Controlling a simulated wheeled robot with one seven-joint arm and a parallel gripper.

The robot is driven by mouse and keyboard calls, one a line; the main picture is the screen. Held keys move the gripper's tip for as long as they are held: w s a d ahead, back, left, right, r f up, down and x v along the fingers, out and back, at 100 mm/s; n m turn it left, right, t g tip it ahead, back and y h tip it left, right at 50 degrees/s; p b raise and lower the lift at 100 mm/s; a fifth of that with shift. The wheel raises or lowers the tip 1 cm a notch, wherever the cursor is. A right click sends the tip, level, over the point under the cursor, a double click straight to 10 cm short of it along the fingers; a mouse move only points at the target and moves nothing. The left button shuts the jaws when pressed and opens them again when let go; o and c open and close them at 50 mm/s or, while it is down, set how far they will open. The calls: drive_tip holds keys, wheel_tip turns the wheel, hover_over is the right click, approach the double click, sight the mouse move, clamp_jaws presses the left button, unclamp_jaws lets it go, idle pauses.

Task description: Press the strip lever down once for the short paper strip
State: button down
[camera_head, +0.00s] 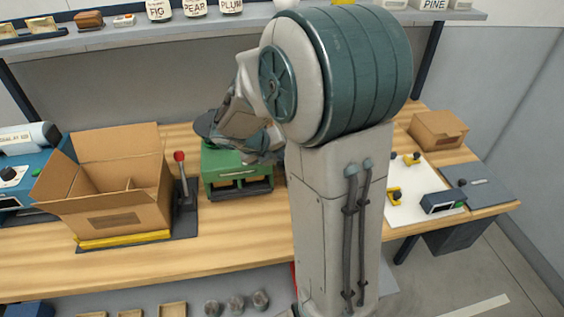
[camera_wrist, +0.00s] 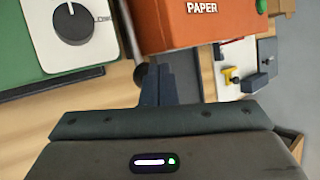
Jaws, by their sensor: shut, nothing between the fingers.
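In the wrist view an orange box marked PAPER (camera_wrist: 200,28) stands at the top, with a green round part (camera_wrist: 262,6) at its right edge. A dark round knob on a thin rod (camera_wrist: 141,73) shows at its lower left; it looks like a lever, but its joint to the box is unclear. My gripper (camera_wrist: 158,72) is shut and empty, its fingertips beside this knob; contact cannot be told. No paper strip is discernible. In the head view my arm hides the orange box.
A green machine (camera_head: 237,168) with a dial (camera_wrist: 86,25) stands beside the gripper. Left of it are a red-knobbed lever (camera_head: 180,158) and an open carton (camera_head: 115,217). At right lie a white board (camera_head: 415,207), a grey plate (camera_head: 488,184) and a small carton (camera_head: 438,130).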

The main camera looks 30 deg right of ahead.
sight(279, 170)
drive_tip(key=shift+s+a+f+b, duration=0.1)
drive_tip(key=shift+s+f+b, duration=0.1)
drive_tip(key=shift+f+b, duration=0.95)
drive_tip(key=shift+s+f+b, duration=0.2)
drive_tip(key=shift+f+b, duration=0.45)
drive_tip(key=shift+f, duration=0.85)
idle(1.8)
idle(0.5)
drive_tip(key=shift+w+r+p, duration=0.15)
drive_tip(key=shift+r+p, duration=0.9)
drive_tip(key=shift+p, duration=0.15)
drive_tip(key=shift+w+r+p, duration=0.2)
drive_tip(key=shift+r+p, duration=0.85)
drive_tip(key=shift+p, duration=0.1)
drive_tip(key=shift+w+r+p, duration=0.15)
drive_tip(key=shift+r+p, duration=0.9)
drive_tip(key=shift+p, duration=0.15)
drive_tip(key=r+p, duration=0.5)
drive_tip(key=shift+w+d, duration=0.25)
drive_tip(key=shift+w, duration=0.05)
